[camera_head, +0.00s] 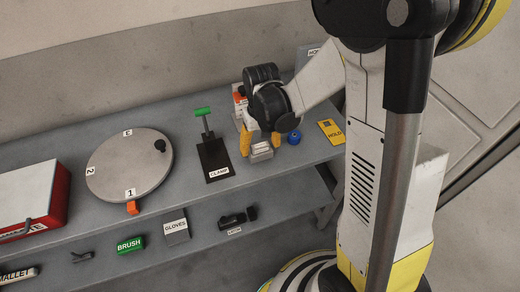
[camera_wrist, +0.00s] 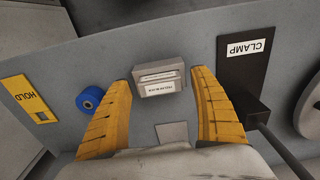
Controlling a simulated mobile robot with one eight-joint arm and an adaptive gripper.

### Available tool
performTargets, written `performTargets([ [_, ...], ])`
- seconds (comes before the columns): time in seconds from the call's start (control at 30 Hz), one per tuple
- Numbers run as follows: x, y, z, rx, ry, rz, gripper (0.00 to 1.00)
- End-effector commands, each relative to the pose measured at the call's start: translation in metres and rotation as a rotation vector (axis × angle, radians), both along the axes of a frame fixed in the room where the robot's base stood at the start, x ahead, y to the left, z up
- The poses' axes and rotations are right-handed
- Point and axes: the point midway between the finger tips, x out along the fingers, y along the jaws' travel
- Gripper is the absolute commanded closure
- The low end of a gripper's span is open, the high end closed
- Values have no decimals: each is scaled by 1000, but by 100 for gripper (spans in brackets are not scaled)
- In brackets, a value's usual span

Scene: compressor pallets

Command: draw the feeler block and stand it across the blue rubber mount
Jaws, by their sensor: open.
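My gripper (camera_head: 261,148) is open over the grey bench, with one yellow finger on each side of a small grey labelled block, which seems to be the feeler block (camera_head: 261,152). In the wrist view my gripper (camera_wrist: 161,80) has this block (camera_wrist: 158,83) between the fingertips, with a visible gap on the right and a very narrow one on the left. Its two small labels are too small to read surely. The blue rubber mount (camera_wrist: 89,98) is a short round piece with a hole, just outside the left finger. It also shows in the head view (camera_head: 294,137).
A black CLAMP plate (camera_head: 214,158) with a green-handled lever stands left of my gripper. A yellow HOLD card (camera_head: 331,132) lies right of the mount.

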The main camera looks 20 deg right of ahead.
Motion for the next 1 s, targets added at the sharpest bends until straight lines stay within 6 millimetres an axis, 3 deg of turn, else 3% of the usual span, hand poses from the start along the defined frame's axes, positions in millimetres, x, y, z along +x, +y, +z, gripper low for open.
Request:
performTargets([
  [0.97,0,0,0,0,0,0,27],
  [1.0,0,0,0,0,0,0,38],
])
